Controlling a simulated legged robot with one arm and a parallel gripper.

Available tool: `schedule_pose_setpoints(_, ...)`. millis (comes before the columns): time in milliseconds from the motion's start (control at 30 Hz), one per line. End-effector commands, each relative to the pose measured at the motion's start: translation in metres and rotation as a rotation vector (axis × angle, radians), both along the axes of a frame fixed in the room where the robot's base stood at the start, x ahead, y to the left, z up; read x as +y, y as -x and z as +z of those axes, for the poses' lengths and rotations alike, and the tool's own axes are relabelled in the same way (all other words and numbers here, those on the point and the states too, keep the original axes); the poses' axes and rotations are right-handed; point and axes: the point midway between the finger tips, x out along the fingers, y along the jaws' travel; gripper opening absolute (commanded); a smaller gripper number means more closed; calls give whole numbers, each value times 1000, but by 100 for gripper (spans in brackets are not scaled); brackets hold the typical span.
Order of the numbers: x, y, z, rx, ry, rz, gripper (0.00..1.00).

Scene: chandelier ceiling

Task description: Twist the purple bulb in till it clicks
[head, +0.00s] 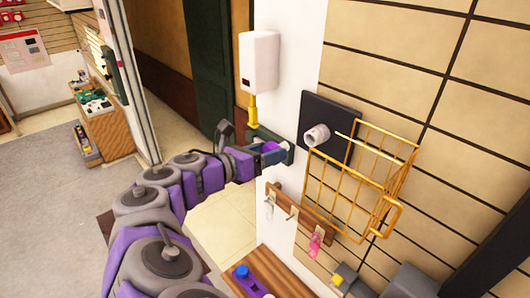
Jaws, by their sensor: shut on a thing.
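My gripper (280,153) is at the end of my purple and grey arm, near the middle of the head view. It is shut on the purple bulb (270,147), of which only a small part shows between the dark jaws. A pale round socket (316,136) sticks out from a black square plate (341,117) on the wall, right of my gripper. The bulb appears apart from the socket. A gold wire cage (352,203) stands beside and below the socket, its near side facing me.
A white box (259,62) with a yellow spout (253,110) hangs above my gripper. Below are a wooden hook rail (285,205) with a pink item (315,241), and a wooden surface (273,263) with a purple case. A counter (113,125) stands far left; grey floor there is open.

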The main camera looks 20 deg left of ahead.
Motion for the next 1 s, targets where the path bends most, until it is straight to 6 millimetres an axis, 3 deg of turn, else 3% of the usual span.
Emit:
schedule_pose_setpoints(200,-27,-9,5,-1,-13,-7,29)
schedule_pose_setpoints(667,-14,-32,0,-1,6,-6,29)
schedule_pose_setpoints(967,-37,-45,3,-1,-4,-6,29)
schedule_pose_setpoints(1000,-43,-47,3,-1,-5,-9,25)
